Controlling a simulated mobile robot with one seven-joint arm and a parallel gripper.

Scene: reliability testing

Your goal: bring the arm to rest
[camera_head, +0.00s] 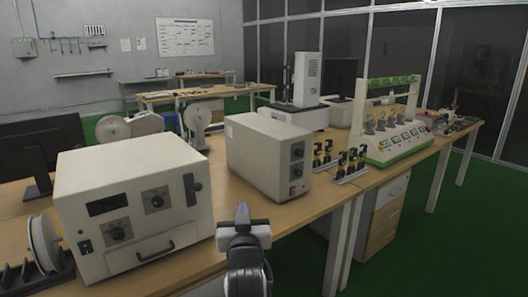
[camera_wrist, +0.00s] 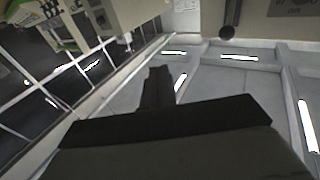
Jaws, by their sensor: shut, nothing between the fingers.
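My gripper (camera_head: 242,212) shows at the lower middle of the head view, at the front edge of the wooden bench (camera_head: 285,212). Its fingers are shut and point up and away, with nothing between them. In the wrist view my gripper (camera_wrist: 158,75) is a dark shape with the fingers together. That view is tilted and takes in ceiling lights and window frames. The beige box with dials and a lever (camera_head: 135,205) stands to the left of my gripper. The smaller beige box (camera_head: 268,155) stands behind it. My gripper appears apart from both.
Small black and yellow parts (camera_head: 352,162) stand in a rack right of the smaller box. A white tester with green trim (camera_head: 395,135) is farther right. A white reel (camera_head: 45,243) and a dark monitor (camera_head: 40,150) are at left. Green floor (camera_head: 440,245) lies open at right.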

